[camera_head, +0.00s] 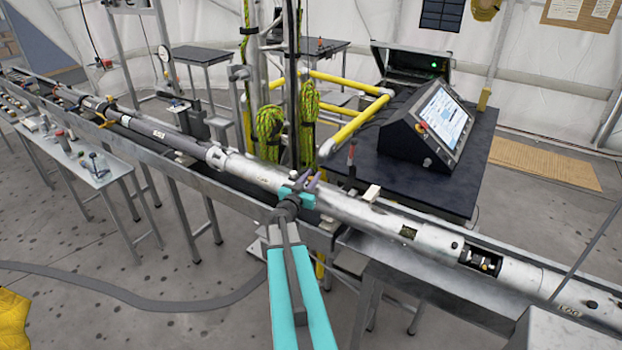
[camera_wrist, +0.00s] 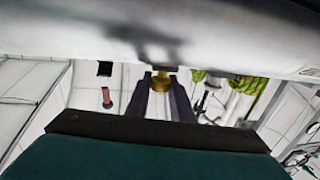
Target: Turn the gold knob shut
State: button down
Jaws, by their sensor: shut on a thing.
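The gold knob (camera_wrist: 161,82) shows in the wrist view, just under the pale tube. It sits between the two dark fingers of my gripper (camera_wrist: 160,88), which are shut on it. In the head view my gripper (camera_head: 304,182) is at the long silver tube (camera_head: 345,207), near its middle, and the knob cannot be made out there. In the wrist view the tube's pale surface (camera_wrist: 70,30) fills the top. The knob's turn position cannot be told.
The tube lies along a long metal trough (camera_head: 240,188). Behind it are green rope coils (camera_head: 270,133), yellow rails (camera_head: 352,125) and a dark table with a screen console (camera_head: 430,120). A side table with small tools (camera_head: 85,165) stands at left. The floor in front has a grey hose (camera_head: 150,300).

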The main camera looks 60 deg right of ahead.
jog(key=shift+w+g, duration=0.15)
jog(key=shift+g, duration=0.15)
jog(key=shift+m+g, duration=1.2)
jog(key=shift+g, duration=0.4)
jog(key=m+g, duration=0.2)
jog(key=g, duration=0.1)
jog(key=m+g+y, duration=0.1)
jog(key=g, duration=0.1)
jog(key=shift+f+m+g, duration=0.15)
jog(key=shift+m+g, duration=0.25)
jog(key=shift+a+m+g+y, duration=0.1)
jog(key=shift+m+g+y, duration=0.9)
jog(key=shift+g, duration=0.5)
jog(key=shift+s+a+m+g, duration=0.1)
jog(key=shift+s+m+g, duration=0.1)
jog(key=shift+m+g, duration=0.1)
jog(key=c, duration=1.6)
grip_release()
jog(key=shift+o, duration=0.2)
